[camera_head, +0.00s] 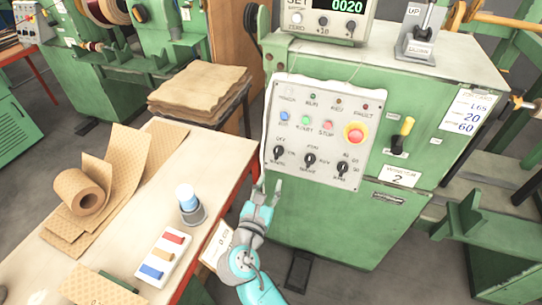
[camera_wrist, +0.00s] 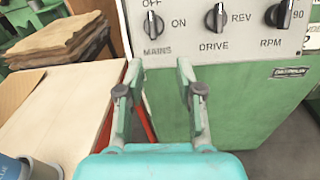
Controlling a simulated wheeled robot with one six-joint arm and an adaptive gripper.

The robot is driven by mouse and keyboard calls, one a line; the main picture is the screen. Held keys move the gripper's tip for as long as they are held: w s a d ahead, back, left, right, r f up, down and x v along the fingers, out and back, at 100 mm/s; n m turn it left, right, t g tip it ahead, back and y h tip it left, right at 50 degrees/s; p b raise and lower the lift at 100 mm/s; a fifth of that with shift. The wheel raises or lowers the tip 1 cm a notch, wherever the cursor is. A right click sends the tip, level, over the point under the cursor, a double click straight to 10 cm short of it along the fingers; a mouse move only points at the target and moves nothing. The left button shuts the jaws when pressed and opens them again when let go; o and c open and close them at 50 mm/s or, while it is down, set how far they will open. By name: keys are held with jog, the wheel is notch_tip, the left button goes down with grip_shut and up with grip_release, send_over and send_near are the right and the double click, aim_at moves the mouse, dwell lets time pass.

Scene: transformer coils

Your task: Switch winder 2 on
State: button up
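Winder 2 is a green machine (camera_head: 345,225) with a "2" plate (camera_head: 401,176) on its front. Its pale control panel (camera_head: 315,130) carries a black MAINS knob (camera_head: 278,152) at lower left, also in the wrist view (camera_wrist: 153,24). The knob's grip stands about upright, below the OFF label, with ON to its right. The DRIVE knob (camera_wrist: 216,18) and RPM knob (camera_wrist: 284,14) sit to its right. My gripper (camera_head: 266,190) is open and empty, just below the panel's lower left corner. In the wrist view its fingers (camera_wrist: 158,72) stand apart below the MAINS knob, not touching it.
A red emergency button (camera_head: 355,132) and a yellow-handled lever (camera_head: 402,135) are to the right.

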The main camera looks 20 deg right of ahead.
aim_at(277, 150)
jog(key=shift+h, duration=0.5)
jog(key=w+d+r, duration=0.1)
jog(key=w, duration=0.2)
jog(key=w+d+r, duration=0.1)
jog(key=w+d, duration=0.1)
jog(key=w, duration=0.1)
jog(key=w+d+r, duration=0.1)
jog(key=w+d, duration=0.1)
jog(key=w, duration=0.1)
jog(key=shift+w, duration=0.25)
jog(key=shift+f, duration=0.1)
grip_shut()
